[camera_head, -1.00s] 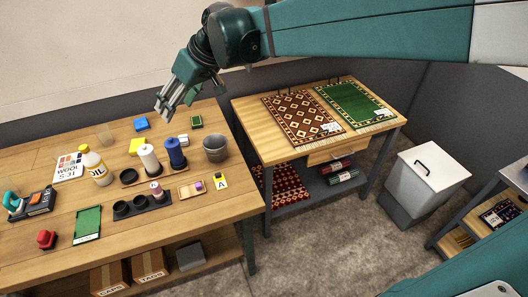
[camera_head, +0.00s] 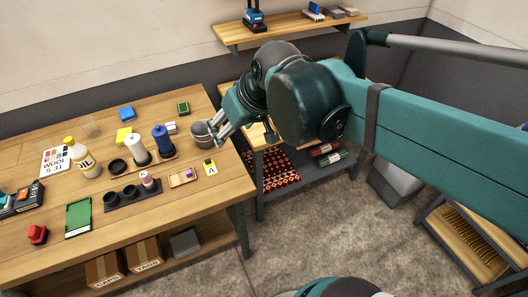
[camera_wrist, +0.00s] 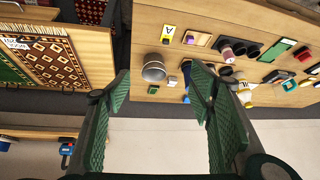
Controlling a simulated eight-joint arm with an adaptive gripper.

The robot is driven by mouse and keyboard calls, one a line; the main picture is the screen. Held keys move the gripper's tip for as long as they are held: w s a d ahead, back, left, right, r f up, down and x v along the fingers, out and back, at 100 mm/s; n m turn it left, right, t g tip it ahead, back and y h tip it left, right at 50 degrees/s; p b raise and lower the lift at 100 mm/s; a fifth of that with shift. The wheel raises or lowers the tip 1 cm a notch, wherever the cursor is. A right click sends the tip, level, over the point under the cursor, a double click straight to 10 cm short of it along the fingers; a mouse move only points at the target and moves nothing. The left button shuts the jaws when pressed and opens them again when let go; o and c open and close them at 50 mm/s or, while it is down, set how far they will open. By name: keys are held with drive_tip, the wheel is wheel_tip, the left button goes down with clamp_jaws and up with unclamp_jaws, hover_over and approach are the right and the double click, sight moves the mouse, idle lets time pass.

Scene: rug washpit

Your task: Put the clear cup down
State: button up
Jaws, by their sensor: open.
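The clear cup (camera_head: 91,129) is faint and see-through. It stands on the wooden workbench (camera_head: 50,241) near its back edge, left of the yellow block, in the head view. I cannot make it out surely in the wrist view.
White (camera_head: 136,149) and blue (camera_head: 161,139) spools, an oil bottle (camera_head: 83,158) and a yellow block (camera_head: 124,137) stand on the bench. A rug table (camera_wrist: 95,53) lies beyond the bench's right end. A wall shelf (camera_head: 290,30) hangs above.

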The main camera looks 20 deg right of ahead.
drive_tip(key=s+d+f+m+h, duration=0.1)
drive_tip(key=s+d+f, duration=0.3)
drive_tip(key=s, duration=0.4)
drive_tip(key=shift+d+f+m+t+h, duration=0.4)
drive_tip(key=shift+d+m, duration=0.1)
drive_tip(key=shift+d, duration=0.25)
